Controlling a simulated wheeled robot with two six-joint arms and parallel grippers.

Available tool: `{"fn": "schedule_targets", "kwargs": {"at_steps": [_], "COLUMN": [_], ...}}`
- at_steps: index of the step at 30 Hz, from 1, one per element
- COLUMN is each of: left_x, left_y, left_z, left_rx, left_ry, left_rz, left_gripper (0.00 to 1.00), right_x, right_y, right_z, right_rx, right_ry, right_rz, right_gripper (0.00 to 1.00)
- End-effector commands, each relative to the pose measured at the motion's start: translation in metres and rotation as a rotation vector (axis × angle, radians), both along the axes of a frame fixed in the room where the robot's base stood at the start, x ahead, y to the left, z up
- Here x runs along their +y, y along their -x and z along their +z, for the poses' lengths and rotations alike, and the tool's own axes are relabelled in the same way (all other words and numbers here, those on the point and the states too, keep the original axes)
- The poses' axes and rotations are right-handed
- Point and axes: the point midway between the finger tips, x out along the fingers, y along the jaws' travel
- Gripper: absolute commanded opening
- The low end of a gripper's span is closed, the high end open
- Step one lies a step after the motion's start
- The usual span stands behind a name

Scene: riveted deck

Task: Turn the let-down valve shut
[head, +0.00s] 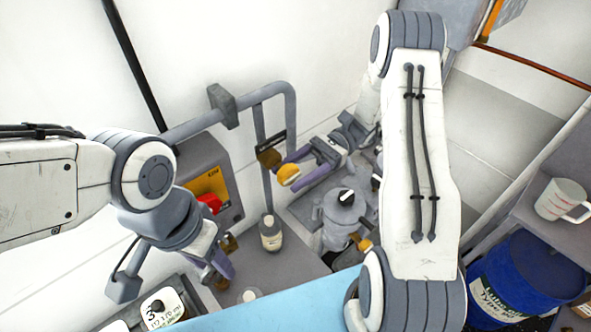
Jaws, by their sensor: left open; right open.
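A round yellow-orange knob (289,175) stands at the middle of the head view, near a grey pipe; it may be the let-down valve's handle, but I read no label naming it. My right gripper (286,168) reaches it from the right, with its purple fingers open on either side of the knob. I cannot tell whether they touch it. A brass fitting (268,157) sits just behind, below a small dark plate. My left gripper (218,270) is open and points down at the lower left, apart from the knob, its fingertips partly hard to make out.
A grey box with a red switch (209,202) on a yellow plate is left. A small bottle (270,233), blue drum (515,280) and white mug (562,200) stand around.

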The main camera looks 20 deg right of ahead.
Motion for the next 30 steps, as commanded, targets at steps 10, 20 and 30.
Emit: {"fn": "schedule_targets", "kwargs": {"at_steps": [10, 20, 30], "left_x": [0.000, 0.000, 0.000], "left_y": [0.000, 0.000, 0.000], "left_z": [-0.024, -0.004, 0.021], "left_rx": [0.000, -0.001, 0.000], "left_ry": [0.000, 0.001, 0.000], "left_rz": [0.003, 0.002, -0.003], "left_gripper": [0.50, 0.50, 0.50], "right_x": [-0.041, -0.082, -0.096], "right_y": [-0.017, -0.035, -0.039], "right_z": [-0.006, 0.006, 0.001], "right_rx": [-0.005, 0.001, 0.000], "right_ry": [0.002, -0.001, 0.000], "right_rz": [-0.003, -0.001, -0.001], "right_gripper": [0.62, 0.62, 0.62]}}
